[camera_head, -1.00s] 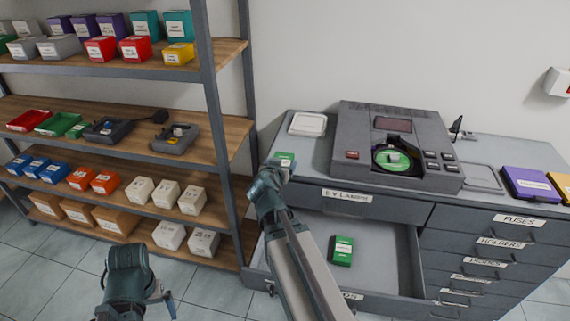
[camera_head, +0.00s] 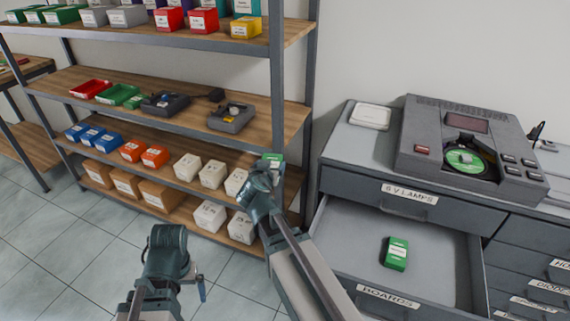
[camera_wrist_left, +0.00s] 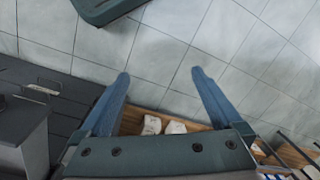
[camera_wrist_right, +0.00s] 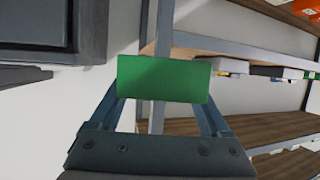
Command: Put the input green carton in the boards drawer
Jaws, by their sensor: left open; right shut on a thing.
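My right gripper (camera_wrist_right: 163,100) is shut on a green carton (camera_wrist_right: 165,79), which spans its fingers in the right wrist view. In the head view this carton (camera_head: 273,157) shows at the tip of my right arm, left of the drawer cabinet and in front of the shelf. The boards drawer (camera_head: 335,232), labelled BOARDS, is pulled open. Another green carton (camera_head: 396,254) with a white label lies inside it. My right forearm covers the drawer's front left corner. My left gripper (camera_wrist_left: 160,75) is open and empty over the floor.
A grey device (camera_head: 470,140) with a green disc and a white tray (camera_head: 370,116) sit on the cabinet top. The closed EV LAMPS drawer (camera_head: 400,195) is above the open one. Shelves (camera_head: 180,125) with boxes and bins stand left. The drawer floor around the carton is clear.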

